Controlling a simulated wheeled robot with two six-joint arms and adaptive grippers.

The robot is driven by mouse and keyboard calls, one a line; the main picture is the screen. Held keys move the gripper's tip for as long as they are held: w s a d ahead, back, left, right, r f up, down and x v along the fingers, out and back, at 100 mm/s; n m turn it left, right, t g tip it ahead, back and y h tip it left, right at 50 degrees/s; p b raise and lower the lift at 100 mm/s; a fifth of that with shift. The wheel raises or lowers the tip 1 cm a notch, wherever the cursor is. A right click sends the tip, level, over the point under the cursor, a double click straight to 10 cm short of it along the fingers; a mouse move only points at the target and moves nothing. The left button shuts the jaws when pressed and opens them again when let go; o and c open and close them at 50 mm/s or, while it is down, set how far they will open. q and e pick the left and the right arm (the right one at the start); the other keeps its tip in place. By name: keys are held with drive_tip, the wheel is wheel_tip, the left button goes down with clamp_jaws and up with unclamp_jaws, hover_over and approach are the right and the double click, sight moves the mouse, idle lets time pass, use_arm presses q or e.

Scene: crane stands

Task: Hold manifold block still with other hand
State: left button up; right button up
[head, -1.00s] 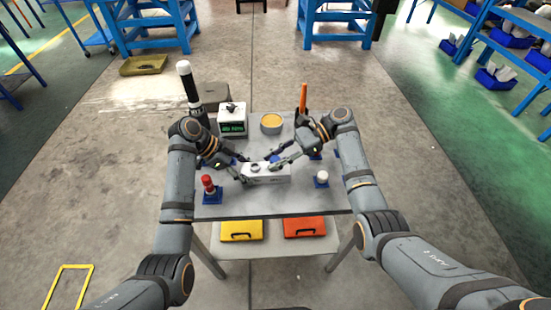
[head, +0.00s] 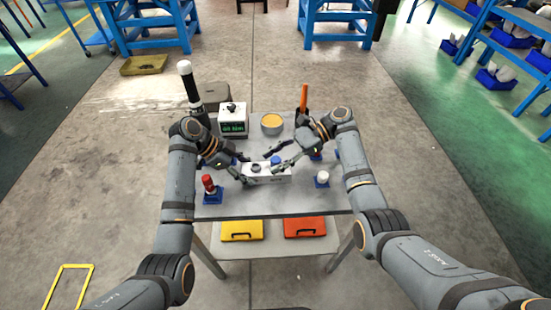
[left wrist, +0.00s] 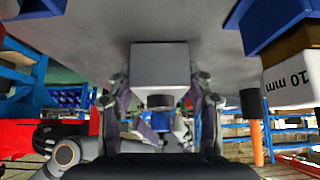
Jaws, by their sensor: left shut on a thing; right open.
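The manifold block (head: 266,175) is a light grey block near the middle of the table. A dark round part (head: 256,167) and a blue part (head: 276,160) sit on its top. My left gripper (head: 243,174) is shut on the block's left end. In the left wrist view the block (left wrist: 161,68) sits between both fingers, with the dark part and the blue part (left wrist: 161,120) showing on it. My right gripper (head: 270,160) is open, its fingers beside and above the blue part. I cannot tell whether they touch it.
On the grey table (head: 270,207) stand a red-topped piece (head: 208,184) and a white-topped piece (head: 322,177) on blue bases. A display box (head: 233,120), a yellow-filled bowl (head: 271,123) and an orange stick (head: 304,97) are behind. The front strip is clear.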

drive_tip(key=m+t, duration=0.2)
drive_tip(key=t, duration=0.1)
drive_tip(key=shift+s+f+m, duration=0.1)
drive_tip(key=shift+m, duration=0.3)
drive_tip(key=m+t, duration=0.2)
drive_tip(key=t, duration=0.1)
drive_tip(key=shift+m+t, duration=0.5)
drive_tip(key=shift+m, duration=0.1)
drive_tip(key=m+t, duration=0.3)
drive_tip(key=shift+h, duration=0.4)
drive_tip(key=shift+m+t+h, duration=0.5)
drive_tip(key=shift+m+t, duration=0.2)
drive_tip(key=shift+t, duration=0.2)
drive_tip(key=shift+c, duration=0.5)
clamp_jaws()
